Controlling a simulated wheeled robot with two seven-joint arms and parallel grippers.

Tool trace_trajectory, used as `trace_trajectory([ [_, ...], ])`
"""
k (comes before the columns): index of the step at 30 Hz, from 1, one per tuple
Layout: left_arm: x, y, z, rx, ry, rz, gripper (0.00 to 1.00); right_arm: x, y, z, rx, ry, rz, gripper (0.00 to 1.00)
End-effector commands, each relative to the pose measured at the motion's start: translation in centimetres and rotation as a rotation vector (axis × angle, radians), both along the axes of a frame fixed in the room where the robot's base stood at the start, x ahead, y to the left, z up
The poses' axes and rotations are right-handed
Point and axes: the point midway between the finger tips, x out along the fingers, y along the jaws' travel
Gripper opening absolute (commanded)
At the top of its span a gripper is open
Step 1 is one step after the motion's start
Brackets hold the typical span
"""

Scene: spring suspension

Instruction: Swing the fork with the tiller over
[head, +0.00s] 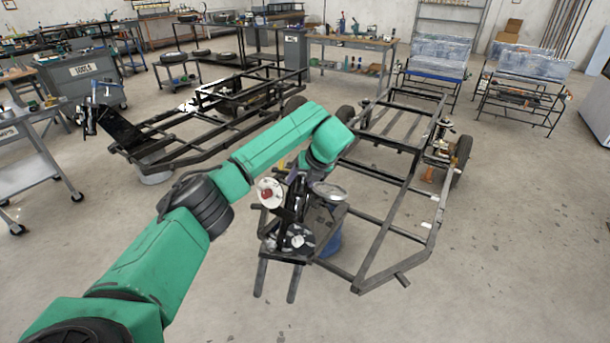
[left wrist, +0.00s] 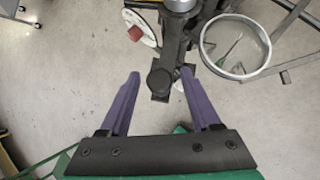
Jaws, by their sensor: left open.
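The black fork assembly with its tiller (head: 297,207) stands at the near end of the dark frame in the head view. In the left wrist view, a black arm with a rounded end (left wrist: 163,76) reaches down between my two purple fingers. My left gripper (head: 300,182) is open over the top of this assembly, partly hidden by my wrist. It also shows in the left wrist view (left wrist: 160,73), fingers apart on either side of the rounded end. I cannot tell whether either finger touches it. My right gripper is not in view.
A white disc with a red centre (head: 269,193) and a silver round rim (head: 330,191) flank the assembly closely. The frame (head: 376,245) extends back right, with wheels. Another frame (head: 180,150) stands left. Open floor lies in front.

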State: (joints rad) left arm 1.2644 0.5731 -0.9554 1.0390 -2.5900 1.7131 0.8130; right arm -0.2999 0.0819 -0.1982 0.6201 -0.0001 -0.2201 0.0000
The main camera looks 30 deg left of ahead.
Motion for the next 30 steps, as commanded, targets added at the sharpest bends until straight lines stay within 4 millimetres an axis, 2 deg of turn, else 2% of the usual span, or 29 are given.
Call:
trace_trajectory([
  [5, -0.4, -1.2, 1.9, 0.0, -0.006, -0.002, 0.64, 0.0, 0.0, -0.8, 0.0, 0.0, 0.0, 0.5],
  [15, -2.4, -5.5, 9.5, 0.001, -0.006, -0.003, 0.64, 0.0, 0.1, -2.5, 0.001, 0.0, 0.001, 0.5],
  [18, -2.8, -6.3, 11.7, 0.004, -0.005, -0.003, 0.64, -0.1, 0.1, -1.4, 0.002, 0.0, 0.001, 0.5],
  [21, -3.1, -6.8, 12.3, 0.002, -0.004, 0.0, 0.64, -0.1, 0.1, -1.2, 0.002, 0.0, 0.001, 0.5],
  [30, -3.2, -6.9, 12.2, 0.0, -0.001, -0.001, 0.64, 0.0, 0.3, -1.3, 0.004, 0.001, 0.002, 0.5],
])
